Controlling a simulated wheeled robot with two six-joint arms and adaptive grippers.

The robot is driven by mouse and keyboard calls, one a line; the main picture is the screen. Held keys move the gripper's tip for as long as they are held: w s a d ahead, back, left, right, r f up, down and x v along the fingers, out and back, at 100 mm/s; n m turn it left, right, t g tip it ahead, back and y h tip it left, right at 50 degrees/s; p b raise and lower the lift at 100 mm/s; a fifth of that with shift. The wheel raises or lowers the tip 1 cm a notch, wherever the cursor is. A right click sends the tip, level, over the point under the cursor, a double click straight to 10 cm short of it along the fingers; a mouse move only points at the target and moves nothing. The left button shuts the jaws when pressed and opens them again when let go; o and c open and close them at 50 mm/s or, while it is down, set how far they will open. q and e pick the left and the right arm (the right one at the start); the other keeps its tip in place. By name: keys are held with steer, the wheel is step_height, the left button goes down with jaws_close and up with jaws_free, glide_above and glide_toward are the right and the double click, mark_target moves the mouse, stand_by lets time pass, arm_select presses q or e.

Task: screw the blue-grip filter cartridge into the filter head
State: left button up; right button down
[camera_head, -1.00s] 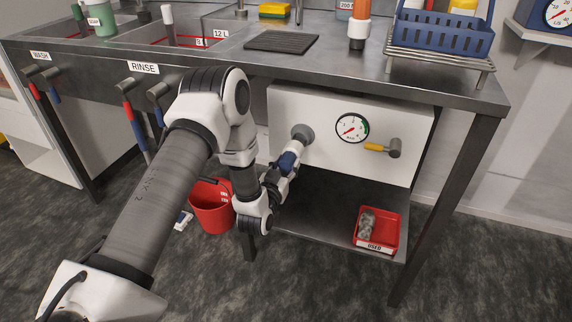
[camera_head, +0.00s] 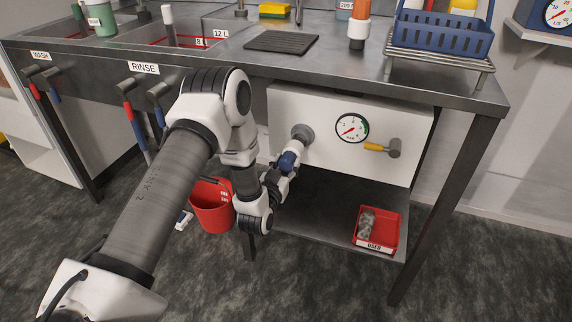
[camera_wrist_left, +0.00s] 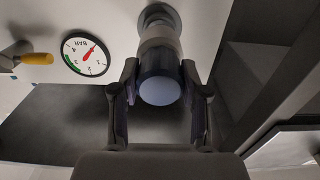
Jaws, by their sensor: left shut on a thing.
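The filter cartridge shows a blue grip (camera_head: 287,161) in the head view, under the bench front. In the wrist view its round end (camera_wrist_left: 160,91) sits between the fingers, with a pale body beyond it. The grey filter head (camera_head: 303,134) projects from the white panel; it also shows in the wrist view (camera_wrist_left: 158,17). The cartridge is in line with the head and appears to meet it; how deep it is seated cannot be told. My left gripper (camera_wrist_left: 160,92) is shut on the blue grip. My right gripper is not in view.
The white panel (camera_head: 390,104) carries a pressure gauge (camera_head: 351,128) and a yellow-handled valve (camera_head: 382,148) right of the head. A red tray (camera_head: 376,230) with a grey used piece stands on the lower shelf. A red bucket (camera_head: 212,207) stands left of my wrist.

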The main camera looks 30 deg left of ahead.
mark_target(290, 155)
arm_select(q)
steer(key=shift+b+x, duration=0.35)
steer(key=shift+x, duration=1.35)
steer(key=m+p, duration=0.4)
steer(key=m, duration=0.1)
steer(key=m+p, duration=0.1)
steer(key=m, duration=0.1)
steer(key=shift+r+m+p, duration=0.35)
steer(key=shift+m+p, duration=0.05)
steer(key=shift+f+m, duration=0.15)
steer(key=shift+m, duration=0.45)
steer(key=shift+f, duration=0.2)
steer(key=o, duration=1.4)
steer(key=shift+c, duration=0.2)
steer(key=v, duration=1.2)
